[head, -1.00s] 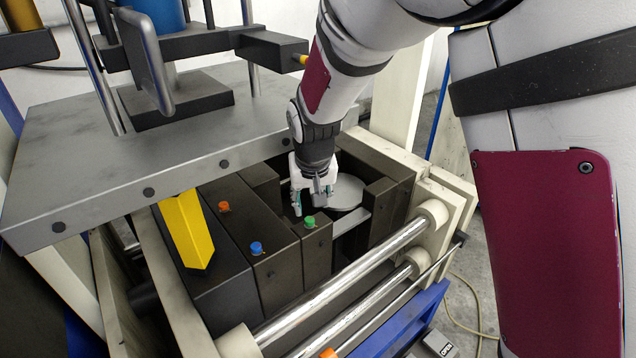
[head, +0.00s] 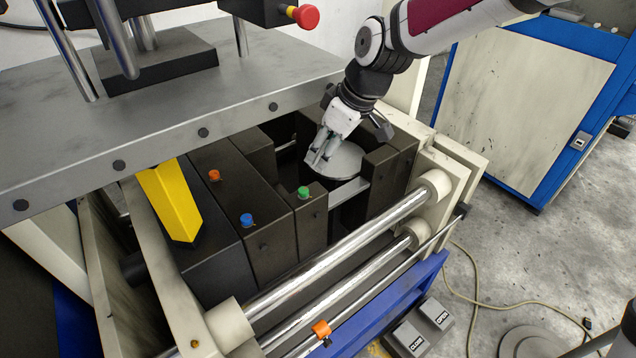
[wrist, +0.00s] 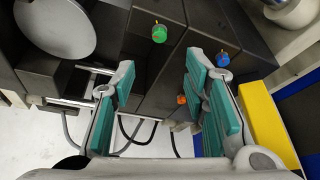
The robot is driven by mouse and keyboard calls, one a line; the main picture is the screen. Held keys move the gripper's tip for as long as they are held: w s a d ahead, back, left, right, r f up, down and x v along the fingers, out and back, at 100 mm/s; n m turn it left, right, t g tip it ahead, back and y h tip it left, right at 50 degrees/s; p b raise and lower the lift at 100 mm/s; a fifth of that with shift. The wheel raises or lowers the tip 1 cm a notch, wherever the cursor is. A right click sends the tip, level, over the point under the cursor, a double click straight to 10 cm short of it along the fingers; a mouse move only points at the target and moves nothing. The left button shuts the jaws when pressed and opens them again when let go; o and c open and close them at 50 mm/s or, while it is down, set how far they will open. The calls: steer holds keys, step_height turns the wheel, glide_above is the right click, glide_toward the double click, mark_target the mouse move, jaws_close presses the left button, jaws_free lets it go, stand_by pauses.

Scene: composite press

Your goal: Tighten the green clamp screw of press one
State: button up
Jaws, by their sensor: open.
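The green clamp screw (head: 303,192) is a small knob on top of a dark block in the head view, at the front edge of the press well. It also shows in the wrist view (wrist: 159,34), above and between the open fingers and apart from them. My gripper (head: 317,163) is open and empty in the head view, above and behind the green screw, over the near side of a round grey disc (head: 345,163). In the wrist view my gripper (wrist: 160,85) shows its teal finger pads spread apart.
Shiny rollers (head: 340,255) cross the front. A grey plate (head: 150,130) overhangs the left side.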

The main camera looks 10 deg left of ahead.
mark_target(304, 190)
steer(key=p+x, duration=0.1)
steer(key=x, duration=1.2)
steer(key=shift+a+f, duration=0.15)
steer(key=shift+f, duration=0.2)
jaws_close()
